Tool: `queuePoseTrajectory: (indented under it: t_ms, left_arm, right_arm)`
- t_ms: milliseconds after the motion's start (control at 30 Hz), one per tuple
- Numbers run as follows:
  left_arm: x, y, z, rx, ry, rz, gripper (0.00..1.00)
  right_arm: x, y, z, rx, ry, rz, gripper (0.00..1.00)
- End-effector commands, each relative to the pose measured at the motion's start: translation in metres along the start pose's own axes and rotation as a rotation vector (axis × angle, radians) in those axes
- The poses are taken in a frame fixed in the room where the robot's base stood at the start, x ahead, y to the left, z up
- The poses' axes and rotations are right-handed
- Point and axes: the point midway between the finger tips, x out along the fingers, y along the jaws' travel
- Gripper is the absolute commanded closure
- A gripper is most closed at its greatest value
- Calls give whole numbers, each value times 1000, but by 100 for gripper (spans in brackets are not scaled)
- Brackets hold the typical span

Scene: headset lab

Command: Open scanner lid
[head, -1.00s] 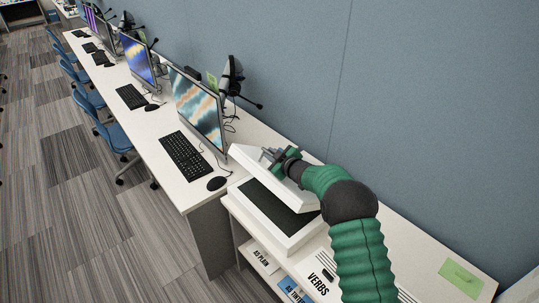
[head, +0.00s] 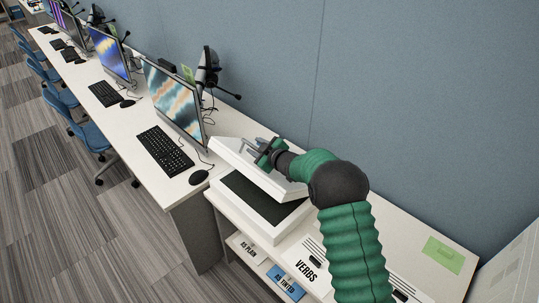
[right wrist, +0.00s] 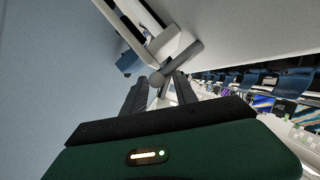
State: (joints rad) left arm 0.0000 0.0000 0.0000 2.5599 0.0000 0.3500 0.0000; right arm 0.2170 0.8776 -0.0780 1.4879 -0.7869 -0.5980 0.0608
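The scanner (head: 237,217) is a white flatbed with a dark glass bed (head: 252,199), on the near part of the long bench. Its white lid (head: 232,151) is raised and tilted over the bed, open toward the front left, with a grey bar handle on it. My right gripper (head: 268,153) is at the lid's handle. In the right wrist view, its two dark fingers (right wrist: 160,88) close around the grey handle (right wrist: 182,62), partly hiding it. My left gripper is not in view.
A monitor (head: 174,100), a keyboard (head: 165,151) and a mouse (head: 199,177) stand left of the scanner. A headset (head: 207,68) is behind the monitor. A blue wall (head: 400,110) runs behind the bench.

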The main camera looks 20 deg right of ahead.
Motion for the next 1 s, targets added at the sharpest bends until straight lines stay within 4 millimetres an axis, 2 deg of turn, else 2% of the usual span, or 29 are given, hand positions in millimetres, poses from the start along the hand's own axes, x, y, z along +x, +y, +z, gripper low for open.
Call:
queuePoseTrajectory:
  t_ms: [200, 300, 433, 600, 1000]
  left_arm:
    - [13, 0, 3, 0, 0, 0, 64]
    - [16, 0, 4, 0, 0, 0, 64]
    - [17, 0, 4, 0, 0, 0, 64]
    - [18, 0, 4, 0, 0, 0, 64]
    - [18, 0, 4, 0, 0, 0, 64]
  right_arm:
    - [-66, 1, 2, 1, 0, 4, 66]
    - [-93, 1, 2, 1, 0, 3, 66]
    - [-120, 1, 3, 1, 0, 2, 66]
    - [-135, 1, 3, 2, -2, 0, 66]
    - [-136, 1, 3, 2, -1, -1, 66]
